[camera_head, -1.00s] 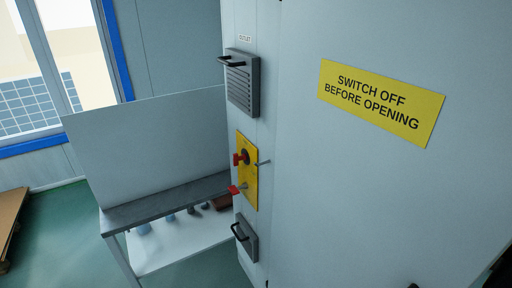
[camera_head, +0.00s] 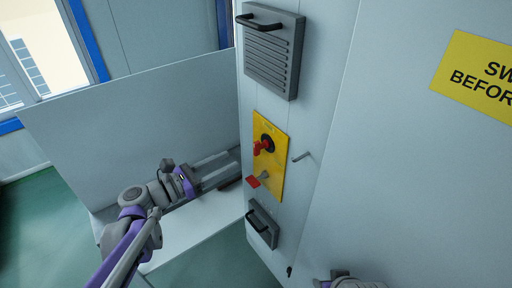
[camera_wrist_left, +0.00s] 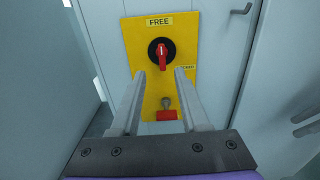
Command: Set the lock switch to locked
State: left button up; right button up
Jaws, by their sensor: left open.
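The lock switch is a red rotary handle (camera_head: 263,146) on a round black base, mounted on a yellow plate (camera_head: 278,133). In the left wrist view the red handle (camera_wrist_left: 162,57) stands upright, in line with the FREE label (camera_wrist_left: 159,22) above it. A second label (camera_wrist_left: 187,68) at its lower right is partly hidden by a finger. My left gripper (camera_head: 238,163) is open and empty, left of the plate. In the left wrist view the left gripper (camera_wrist_left: 160,74) has its fingertips apart, to either side just below the handle. My right gripper is not seen.
Below the handle a grey stub with a red tab (camera_head: 253,182) sticks out. A grey vented box with a black handle (camera_head: 272,50) is above the plate, another handled box (camera_head: 263,223) below. A metal door handle (camera_head: 302,157) juts out at right. A white-topped bench (camera_head: 200,225) stands left.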

aim_at(254, 149)
pick_arm(q)
jog(key=p+x, duration=0.1)
jog(key=x, duration=0.9)
jog(key=shift+d, duration=0.3)
jog(key=shift+c, duration=0.2)
grip_shut()
